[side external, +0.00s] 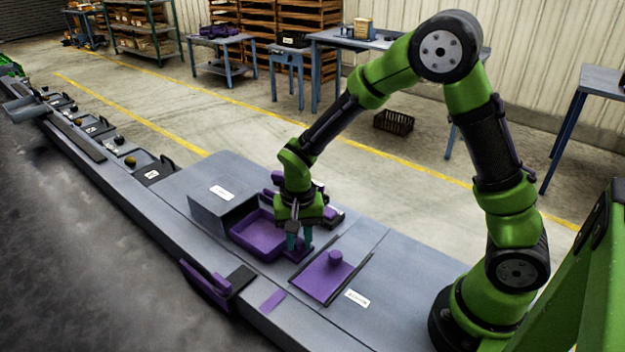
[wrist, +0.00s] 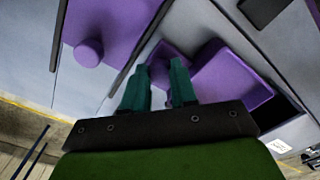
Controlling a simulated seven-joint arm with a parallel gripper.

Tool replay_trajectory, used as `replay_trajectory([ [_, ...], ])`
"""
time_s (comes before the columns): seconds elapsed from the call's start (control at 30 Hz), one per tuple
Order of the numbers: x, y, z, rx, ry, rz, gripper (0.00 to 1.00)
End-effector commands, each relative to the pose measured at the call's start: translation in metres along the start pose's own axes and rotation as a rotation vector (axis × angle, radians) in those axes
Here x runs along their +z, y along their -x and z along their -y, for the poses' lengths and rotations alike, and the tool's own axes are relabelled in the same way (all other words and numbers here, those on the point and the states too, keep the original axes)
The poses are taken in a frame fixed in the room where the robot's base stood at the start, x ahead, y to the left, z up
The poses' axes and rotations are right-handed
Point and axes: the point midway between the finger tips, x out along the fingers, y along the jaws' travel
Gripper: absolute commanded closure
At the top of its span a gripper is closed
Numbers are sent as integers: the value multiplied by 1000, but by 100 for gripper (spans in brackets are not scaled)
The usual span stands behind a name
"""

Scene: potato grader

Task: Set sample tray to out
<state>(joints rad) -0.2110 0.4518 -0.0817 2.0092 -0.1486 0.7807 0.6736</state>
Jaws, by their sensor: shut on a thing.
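The sample tray (side external: 259,232) is a shallow purple open tray at the mouth of a grey housing (side external: 222,207) on the bench. Much of it shows outside the housing, and it looks empty. In the wrist view the tray (wrist: 228,88) lies just right of my fingers, with a dark opening beyond it. My gripper (side external: 299,245) points down at the tray's near right end. Its teal fingers (wrist: 160,72) are shut on the tray's purple handle (wrist: 165,55), which they partly hide.
A purple sliding plate with a round knob (side external: 335,258) lies close to the right of my gripper. A purple lever (side external: 206,285) sticks out at the bench's front edge. Purple and dark parts stand behind my gripper. A row of small trays with potatoes runs far left.

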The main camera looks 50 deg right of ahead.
Motion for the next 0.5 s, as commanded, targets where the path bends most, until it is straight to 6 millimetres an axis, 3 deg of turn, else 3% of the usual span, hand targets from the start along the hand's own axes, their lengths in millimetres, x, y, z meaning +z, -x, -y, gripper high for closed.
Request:
replay_trajectory([
  [0.07,3,0,-4,11,-7,12,100],
  [0.1,4,0,-4,12,-8,13,67],
  [0.13,4,0,-4,12,-7,13,62],
  [0.5,2,8,-2,7,-4,7,62],
])
